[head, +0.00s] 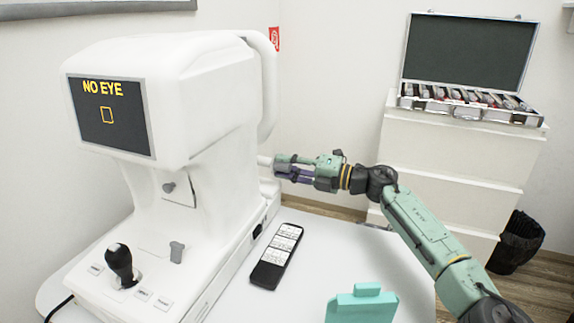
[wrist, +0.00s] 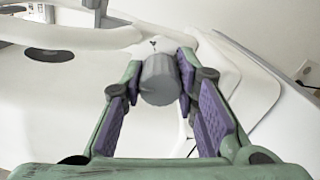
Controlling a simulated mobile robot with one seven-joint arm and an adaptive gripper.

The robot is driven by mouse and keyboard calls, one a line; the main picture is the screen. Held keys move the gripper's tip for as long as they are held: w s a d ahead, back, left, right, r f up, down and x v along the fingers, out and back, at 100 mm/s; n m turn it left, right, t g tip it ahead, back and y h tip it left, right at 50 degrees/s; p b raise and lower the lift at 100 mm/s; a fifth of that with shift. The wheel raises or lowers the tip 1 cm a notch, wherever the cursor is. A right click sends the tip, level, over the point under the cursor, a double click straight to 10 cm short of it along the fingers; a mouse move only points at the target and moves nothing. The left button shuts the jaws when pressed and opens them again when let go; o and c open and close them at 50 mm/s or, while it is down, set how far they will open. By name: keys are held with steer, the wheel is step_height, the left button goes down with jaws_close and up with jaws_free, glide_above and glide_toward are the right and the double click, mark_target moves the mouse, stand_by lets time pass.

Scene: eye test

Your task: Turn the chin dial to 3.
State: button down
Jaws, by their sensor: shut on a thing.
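The chin dial (wrist: 160,82) is a round grey knob on the white eye-test machine (head: 190,85). It sits between the purple-padded fingers of my gripper (head: 281,168) in the wrist view, and the gripper is shut on it. A small dark mark shows on the white surface just beyond the knob. I cannot read any number there. In the head view my gripper reaches the far right side of the machine, and I cannot make out the dial there. The machine's screen (head: 110,115) reads "NO EYE" above a yellow square outline.
A black joystick (head: 121,262) and several buttons are on the machine's base. A black handset (head: 276,256) with white labels lies on the white table (head: 320,255). An open lens case (head: 465,55) stands on white drawers (head: 455,150) behind my arm. A black bin (head: 517,243) is at right.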

stand_by(0.4)
steer(key=c, duration=1.2)
jaws_free()
steer(key=shift+c, duration=0.2)
steer(key=v, duration=1.2)
